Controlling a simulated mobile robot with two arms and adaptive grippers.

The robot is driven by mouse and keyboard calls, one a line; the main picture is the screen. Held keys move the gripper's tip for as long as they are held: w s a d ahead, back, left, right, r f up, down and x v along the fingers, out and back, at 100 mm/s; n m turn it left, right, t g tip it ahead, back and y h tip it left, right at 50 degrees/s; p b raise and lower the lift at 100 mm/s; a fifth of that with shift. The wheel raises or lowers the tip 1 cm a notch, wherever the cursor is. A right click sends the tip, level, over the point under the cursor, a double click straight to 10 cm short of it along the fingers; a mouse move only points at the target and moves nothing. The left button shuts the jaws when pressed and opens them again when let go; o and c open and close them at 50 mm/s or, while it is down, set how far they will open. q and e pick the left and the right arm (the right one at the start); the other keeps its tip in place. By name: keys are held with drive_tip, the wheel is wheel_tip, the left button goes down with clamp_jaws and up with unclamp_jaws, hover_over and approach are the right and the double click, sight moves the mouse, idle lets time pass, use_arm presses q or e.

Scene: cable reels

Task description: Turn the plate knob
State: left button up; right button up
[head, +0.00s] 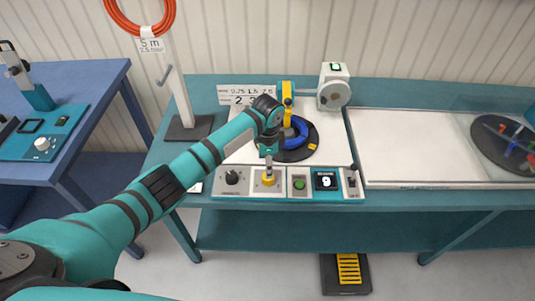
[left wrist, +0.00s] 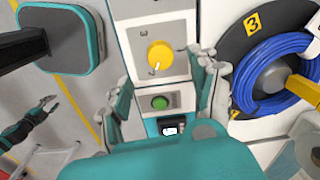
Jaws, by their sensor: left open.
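A yellow knob (head: 268,180) sits on the front control panel, and it also shows in the left wrist view (left wrist: 160,56) with a pointer mark on a white plate. My left gripper (head: 268,171) is over this knob in the head view. In the left wrist view its two fingers (left wrist: 166,95) are apart and empty, on either side of the panel strip; whether they touch the knob is not clear. A black knob (head: 232,177) is left of the yellow one. A small far-off gripper, apparently my right one (left wrist: 44,106), shows at the left wrist view's left edge.
Right of the yellow knob are a green button (head: 299,184), a small display (head: 326,181) and a lever (head: 352,181). Behind stands a reel with blue cable (head: 296,133) and a yellow arm (head: 287,100). A bare white surface (head: 410,145) lies to the right.

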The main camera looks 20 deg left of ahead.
use_arm(q)
drive_tip(key=shift+r, duration=2.35)
